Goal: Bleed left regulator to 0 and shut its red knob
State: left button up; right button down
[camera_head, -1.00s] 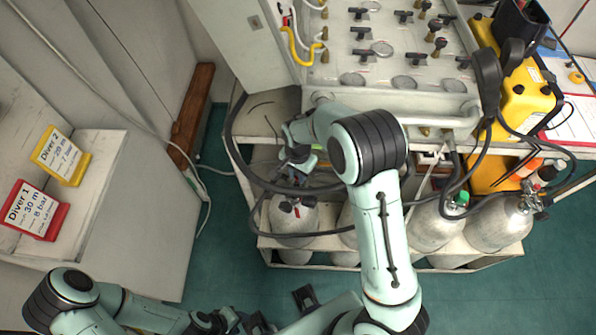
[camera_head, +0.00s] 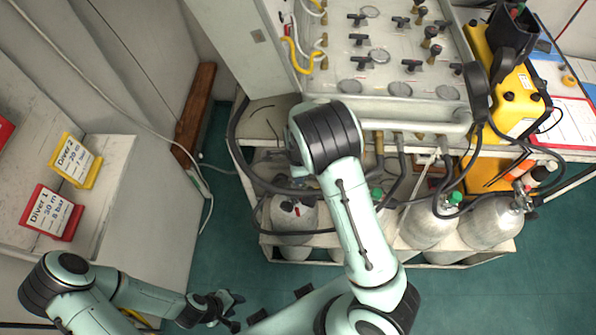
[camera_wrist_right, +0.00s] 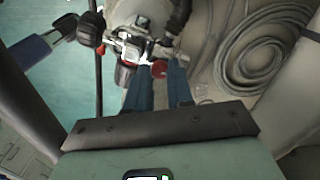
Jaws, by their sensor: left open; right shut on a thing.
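The left regulator (camera_wrist_right: 130,48) shows in the right wrist view as a metal body with dark round parts, on top of the left grey cylinder. Its red knob (camera_wrist_right: 158,68) sits between the tips of my right gripper's blue fingers (camera_wrist_right: 161,84), which are shut on it. In the head view the right gripper is hidden behind my own arm. The left cylinder (camera_head: 292,222) shows there with a small red part on top. My left gripper (camera_head: 232,310) is open and empty at the bottom, apart from the cylinders. I cannot read a gauge.
More grey cylinders (camera_head: 428,228) stand to the right in the low rack. Dark hoses (camera_head: 240,150) loop around them. The air panel (camera_head: 395,70) with black knobs is above. A yellow case (camera_head: 520,100) stands at right. Diver 1 (camera_head: 52,212) and Diver 2 (camera_head: 75,160) signs are at left.

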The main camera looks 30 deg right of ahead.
pick_arm(q)
jog(key=shift+w+r, duration=0.3)
jog(key=shift+r, duration=0.1)
pick_arm(e)
jog(key=shift+w+m, duration=0.1)
jog(key=shift+m, duration=0.4)
jog(key=c, duration=1)
grip_release()
pick_arm(q)
jog(key=w+r+p, duration=0.2)
jog(key=w+r, duration=0.1)
jog(key=shift+w+p, duration=0.15)
jog(key=shift+p, duration=0.2)
pick_arm(e)
notch_tip(320, 180, up, 13)
jog(key=shift+r, duration=0.2)
